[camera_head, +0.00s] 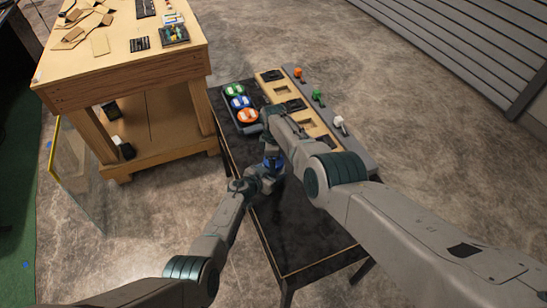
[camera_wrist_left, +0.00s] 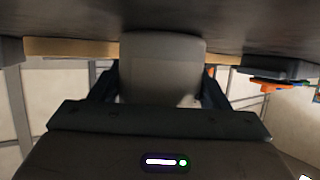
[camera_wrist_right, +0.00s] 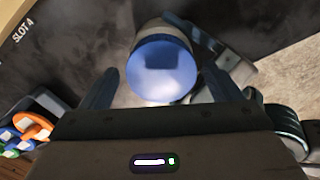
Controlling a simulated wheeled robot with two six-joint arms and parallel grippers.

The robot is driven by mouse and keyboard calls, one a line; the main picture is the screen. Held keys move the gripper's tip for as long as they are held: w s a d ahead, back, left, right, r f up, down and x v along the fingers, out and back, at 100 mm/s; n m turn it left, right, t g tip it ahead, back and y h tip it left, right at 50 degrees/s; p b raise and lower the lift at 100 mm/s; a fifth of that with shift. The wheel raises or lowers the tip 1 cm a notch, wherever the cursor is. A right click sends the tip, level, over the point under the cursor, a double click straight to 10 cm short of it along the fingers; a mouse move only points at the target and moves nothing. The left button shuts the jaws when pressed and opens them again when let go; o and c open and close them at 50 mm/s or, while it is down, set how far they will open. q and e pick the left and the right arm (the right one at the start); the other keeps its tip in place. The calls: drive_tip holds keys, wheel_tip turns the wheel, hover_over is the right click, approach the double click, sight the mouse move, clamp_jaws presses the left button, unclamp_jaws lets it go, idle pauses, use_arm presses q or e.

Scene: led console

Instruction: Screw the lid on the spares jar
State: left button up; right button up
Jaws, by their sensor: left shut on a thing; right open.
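The spares jar has a pale grey body (camera_wrist_left: 162,65) in the left wrist view, and my left gripper (camera_wrist_left: 160,88) is shut on it. The blue lid (camera_wrist_right: 162,70) is at the jar's end in the right wrist view; it also shows small in the head view (camera_head: 272,162). I cannot tell whether it is screwed tight. My right gripper (camera_wrist_right: 170,92) is open, its fingers on either side of the lid with gaps showing. In the head view my right arm reaches above the jar and hides part of it.
A black table (camera_head: 297,240) lies below, its front part bare. At its back are a tray with green, blue and orange round pieces (camera_head: 248,116), a wooden slotted board (camera_head: 270,77), and a grey strip with orange, green and white pieces (camera_head: 318,94). A wooden workbench (camera_head: 120,62) stands left.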

drive_tip(key=shift+s+r, duration=0.1)
drive_tip(key=shift+r, duration=2.1)
drive_tip(key=shift+c, duration=0.3)
drive_tip(key=n, duration=0.1)
drive_tip(key=r+n, duration=0.1)
drive_tip(key=n, duration=0.2)
drive_tip(key=shift+r, duration=0.25)
wheel_tip(320, 180, up, 2)
drive_tip(key=n, duration=0.5)
drive_tip(key=shift+n, duration=0.4)
drive_tip(key=shift+f, duration=4)
